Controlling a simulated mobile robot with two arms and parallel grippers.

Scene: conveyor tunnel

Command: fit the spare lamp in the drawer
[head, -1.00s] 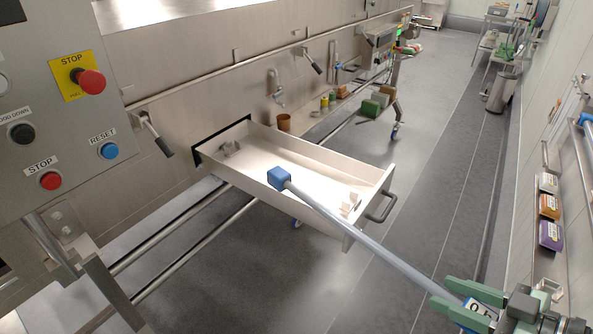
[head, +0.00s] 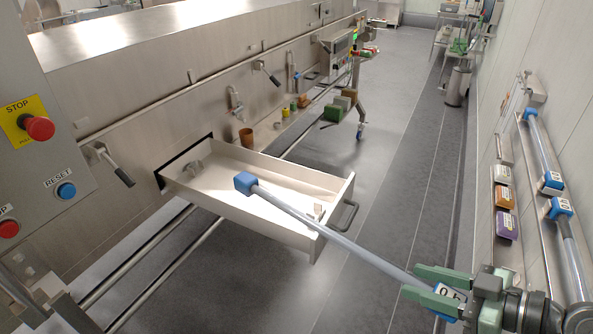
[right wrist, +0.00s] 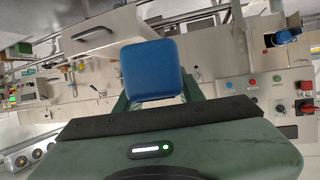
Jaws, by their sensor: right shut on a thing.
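The spare lamp (head: 320,232) is a long pale tube with blue end caps. My right gripper (head: 437,290) has green fingers shut on its near cap, which bears a white label. The far cap (head: 245,183) shows over the inside of the open drawer (head: 240,212); its height above the floor of the drawer is hard to tell. Pale holders show in the drawer, one at the back left (head: 194,171) and one at the front right (head: 317,211). In the right wrist view, the blue near cap (right wrist: 153,68) sits at the jaws. My left gripper is not in view.
The drawer's dark handle (head: 345,216) sticks out over the floor. A control panel (head: 60,135) with buttons stands at the left. A brown cup (head: 246,138) stands behind the drawer. Two more lamps (head: 540,150) (head: 573,258) hang along the right wall.

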